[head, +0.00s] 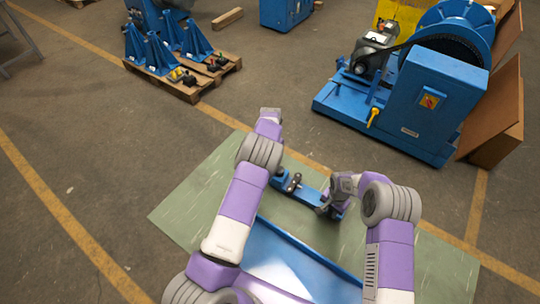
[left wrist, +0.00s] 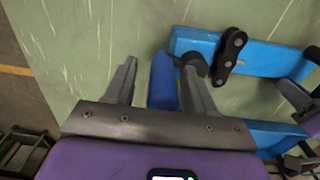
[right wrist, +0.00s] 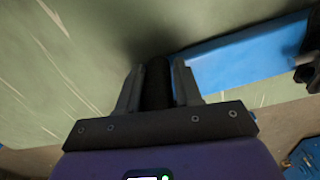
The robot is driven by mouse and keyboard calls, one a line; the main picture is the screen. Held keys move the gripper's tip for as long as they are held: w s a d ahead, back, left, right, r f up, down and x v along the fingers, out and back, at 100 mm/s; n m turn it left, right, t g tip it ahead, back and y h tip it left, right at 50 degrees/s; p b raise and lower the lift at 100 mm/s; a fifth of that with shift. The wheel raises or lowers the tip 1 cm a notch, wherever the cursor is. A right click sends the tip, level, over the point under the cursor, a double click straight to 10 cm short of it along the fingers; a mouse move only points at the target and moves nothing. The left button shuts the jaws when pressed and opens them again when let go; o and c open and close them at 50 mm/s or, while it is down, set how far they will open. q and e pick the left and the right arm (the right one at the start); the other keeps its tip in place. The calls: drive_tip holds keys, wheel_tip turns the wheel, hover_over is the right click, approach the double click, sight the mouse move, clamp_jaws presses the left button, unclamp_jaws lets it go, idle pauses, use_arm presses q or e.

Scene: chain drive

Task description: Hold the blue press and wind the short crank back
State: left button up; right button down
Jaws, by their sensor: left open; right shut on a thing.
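The blue press (head: 310,194) is a flat blue bar lying on a green mat; it also shows in the left wrist view (left wrist: 275,60). A short dark chain piece (left wrist: 230,52) sits across it. The short crank's blue round grip (left wrist: 164,82) joins a dark knob at the bar's left end. My left gripper (left wrist: 160,68) is open, with this grip between its fingers, closer to the right finger. My right gripper (right wrist: 156,66) is shut on a dark round handle (right wrist: 157,88) at the press's other end.
The green mat (head: 185,208) has free room at the left. A blue panel (head: 300,262) stands just in front of the press. Farther off are a large blue machine (head: 435,95) and a pallet (head: 185,85) with blue stands.

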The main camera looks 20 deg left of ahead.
use_arm(q)
wheel_tip(320, 180, up, 12)
drive_tip(key=shift+f, duration=0.15)
use_arm(e)
drive_tip(key=shift+a, duration=0.15)
drive_tip(key=c, duration=0.7)
unclamp_jaws()
